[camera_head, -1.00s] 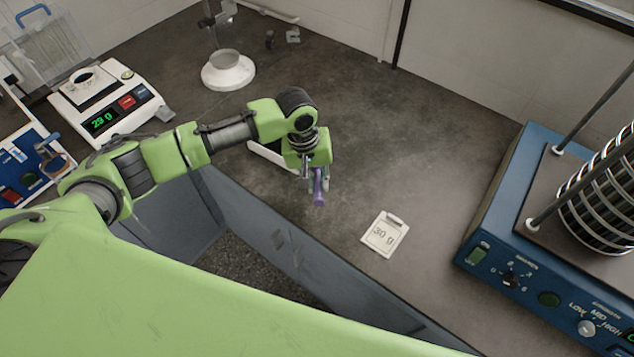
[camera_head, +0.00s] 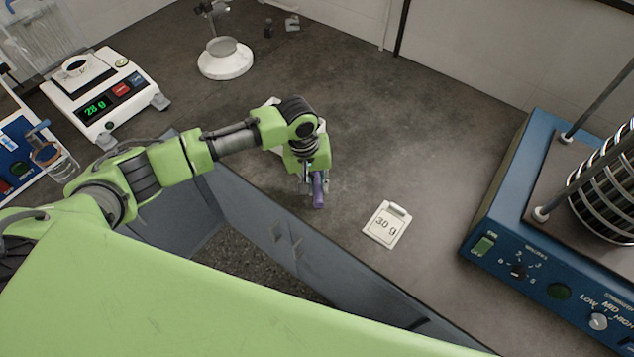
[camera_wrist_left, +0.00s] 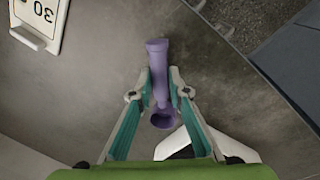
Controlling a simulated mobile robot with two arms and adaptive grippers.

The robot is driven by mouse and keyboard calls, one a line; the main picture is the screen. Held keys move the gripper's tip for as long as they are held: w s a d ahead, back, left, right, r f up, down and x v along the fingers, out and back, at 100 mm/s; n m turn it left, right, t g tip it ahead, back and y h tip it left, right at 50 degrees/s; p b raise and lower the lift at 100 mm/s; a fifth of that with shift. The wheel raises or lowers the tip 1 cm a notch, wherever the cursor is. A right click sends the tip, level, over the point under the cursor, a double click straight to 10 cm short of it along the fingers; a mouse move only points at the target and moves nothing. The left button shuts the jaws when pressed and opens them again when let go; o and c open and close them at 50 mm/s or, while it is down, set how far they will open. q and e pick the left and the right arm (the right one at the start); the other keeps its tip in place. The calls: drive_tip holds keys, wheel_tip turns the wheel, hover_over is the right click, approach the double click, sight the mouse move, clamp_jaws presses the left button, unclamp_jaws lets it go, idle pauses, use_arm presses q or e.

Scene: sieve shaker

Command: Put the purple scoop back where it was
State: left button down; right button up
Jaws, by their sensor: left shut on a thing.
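The purple scoop (camera_head: 318,190) is held in my left gripper (camera_head: 312,184), over the dark bench near its front edge. In the left wrist view the scoop (camera_wrist_left: 157,75) stands between the teal fingers of my left gripper (camera_wrist_left: 158,92), which are shut on it. Its thick handle end points away from the palm and its round cup end lies toward the palm. I cannot tell whether the scoop touches the bench. A white object lies behind my left gripper, partly hidden; it also shows in the left wrist view (camera_wrist_left: 185,145). My right gripper is not in view.
A balance (camera_head: 100,90) stands at left, a white stand (camera_head: 225,65) at the back. The blue sieve shaker (camera_head: 480,235) is at right. The bench (camera_head: 420,140) between is clear.

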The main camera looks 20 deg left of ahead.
use_arm(q)
drive_tip(key=c, duration=1.8)
unclamp_jaws()
drive_tip(key=shift+c, duration=0.2)
